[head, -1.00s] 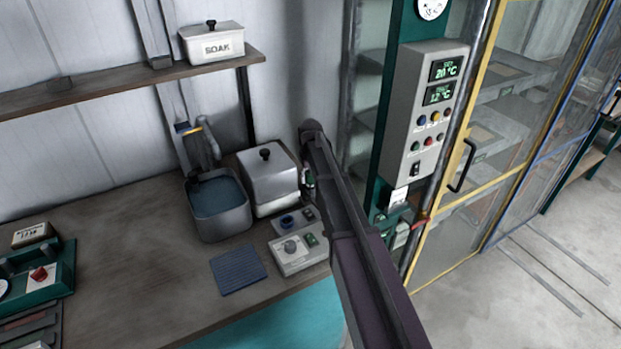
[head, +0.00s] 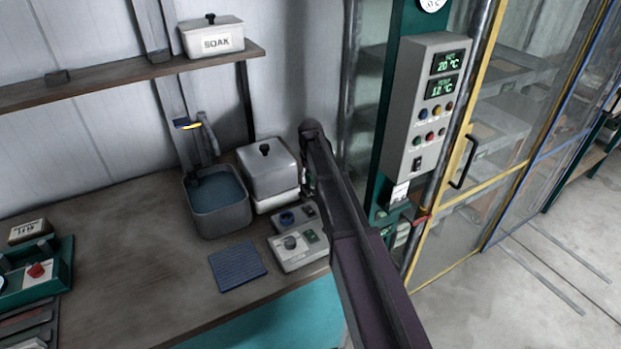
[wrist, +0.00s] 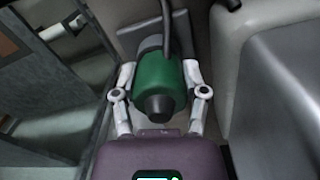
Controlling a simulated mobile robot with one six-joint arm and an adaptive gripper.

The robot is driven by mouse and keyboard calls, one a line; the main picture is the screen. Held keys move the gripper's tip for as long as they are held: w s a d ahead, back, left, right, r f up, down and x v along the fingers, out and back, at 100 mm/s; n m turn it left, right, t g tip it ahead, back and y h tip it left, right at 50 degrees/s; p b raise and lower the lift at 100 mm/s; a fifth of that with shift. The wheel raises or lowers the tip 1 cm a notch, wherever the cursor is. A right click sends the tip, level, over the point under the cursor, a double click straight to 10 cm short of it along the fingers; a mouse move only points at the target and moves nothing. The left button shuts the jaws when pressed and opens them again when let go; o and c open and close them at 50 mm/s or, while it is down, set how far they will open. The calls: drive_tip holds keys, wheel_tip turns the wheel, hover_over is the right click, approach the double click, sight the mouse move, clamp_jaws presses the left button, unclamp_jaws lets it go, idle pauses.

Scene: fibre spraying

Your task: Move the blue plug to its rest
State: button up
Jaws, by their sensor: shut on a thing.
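In the wrist view my gripper (wrist: 160,76) is shut on a green plug-like body (wrist: 158,72) with a dark round knob end facing the camera. A dark cable rises from its far side, where a grey plate lies behind it. I cannot tell whether it touches the plate. No plainly blue plug shows in the jaws. In the head view my arm hides most of the gripper, which is beside the lidded metal box. A small grey unit with a blue ring (head: 287,219) sits on the bench; I cannot tell whether it is the rest.
A lidded metal box (head: 267,172) and a water-filled basin (head: 217,205) stand left of my arm. A knobbed control box (head: 297,250) and a blue ribbed mat (head: 238,267) lie in front. The green post with its temperature panel (head: 428,105) stands right. The bench's left middle is clear.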

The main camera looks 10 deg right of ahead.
drive_tip(key=o, duration=1.3)
drive_tip(key=shift+c, duration=0.2)
drive_tip(key=shift+r, duration=0.15)
wheel_tip(320, 180, up, 8)
drive_tip(key=p, duration=0.9)
drive_tip(key=shift+r, duration=0.25)
drive_tip(key=shift+r, duration=0.1)
